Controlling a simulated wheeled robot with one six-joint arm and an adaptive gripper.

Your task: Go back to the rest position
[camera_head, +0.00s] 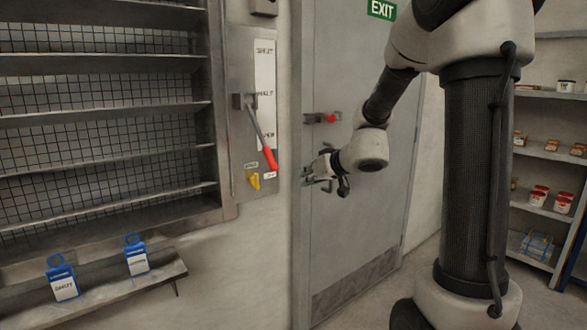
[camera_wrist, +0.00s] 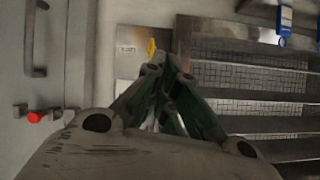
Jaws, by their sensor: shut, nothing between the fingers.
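My gripper (camera_head: 322,171) is in front of the grey door (camera_head: 350,228) in the head view, at the end of my raised, bent arm. Its fingers point left, towards the wall panel. In the wrist view my gripper (camera_wrist: 158,68) is shut, with its fingers together and nothing held. A lever with a red handle (camera_head: 268,157) hangs down on the wall panel (camera_head: 239,130). A yellow knob (camera_head: 254,181) sits below it and also shows in the wrist view (camera_wrist: 151,47), just beyond the fingertips. The gripper appears apart from both.
The door has a red knob (camera_head: 331,118) and an EXIT sign (camera_head: 382,9) above. Shelves (camera_head: 550,155) with boxes and cans stand at the right.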

